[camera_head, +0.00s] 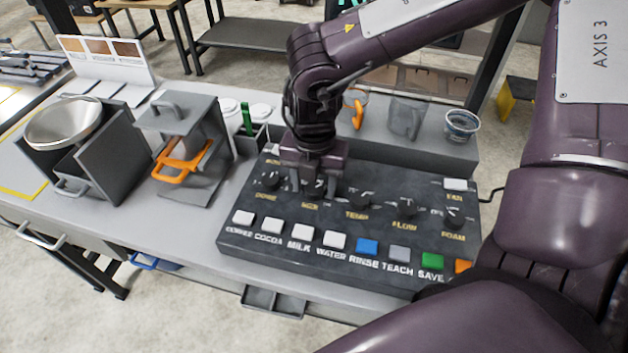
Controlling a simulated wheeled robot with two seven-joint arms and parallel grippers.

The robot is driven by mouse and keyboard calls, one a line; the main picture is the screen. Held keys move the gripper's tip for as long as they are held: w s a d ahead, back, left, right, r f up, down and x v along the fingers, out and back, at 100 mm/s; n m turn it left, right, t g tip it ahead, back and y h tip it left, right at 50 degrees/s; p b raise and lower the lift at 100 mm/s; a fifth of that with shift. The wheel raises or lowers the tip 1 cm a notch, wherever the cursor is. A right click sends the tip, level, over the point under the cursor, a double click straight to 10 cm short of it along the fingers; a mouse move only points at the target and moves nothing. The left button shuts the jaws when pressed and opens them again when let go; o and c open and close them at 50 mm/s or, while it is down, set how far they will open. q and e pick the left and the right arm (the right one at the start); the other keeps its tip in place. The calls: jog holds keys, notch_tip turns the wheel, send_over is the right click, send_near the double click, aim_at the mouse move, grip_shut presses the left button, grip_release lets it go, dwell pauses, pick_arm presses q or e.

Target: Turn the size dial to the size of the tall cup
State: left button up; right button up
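The dark control panel (340,258) carries a row of black dials with yellow labels. The size dial (314,191) is second from the left, and its label is partly hard to read. My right gripper (313,187) points down over it, with one finger on each side of the dial. The fingers are apart; I cannot tell whether they touch it. The dial's pointer is mostly hidden by the gripper. I cannot tell which cup is the tall cup. Two white cup tops (261,110) show behind the panel's left end, partly hidden. My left gripper is not in view.
The dose dial (270,181) and temp dial (361,200) are close on either side. Coloured buttons (367,246) line the panel's front. A grey jug (405,118) and a clear cup (461,126) stand on the shelf behind. A grey stand with an orange handle (181,161) is left.

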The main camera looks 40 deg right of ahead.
jog(key=c, duration=0.8)
jog(key=shift+w+f+n+b, duration=0.1)
jog(key=shift+f+n+b, duration=0.05)
jog(key=shift+n+b, duration=0.7)
jog(key=shift+c, duration=0.2)
jog(key=n+b, duration=0.2)
jog(key=shift+b, duration=0.35)
jog(key=n+b, duration=0.2)
jog(key=n, duration=0.1)
jog(key=shift+n+b, duration=0.4)
jog(key=shift+n, duration=0.55)
jog(key=o, duration=1)
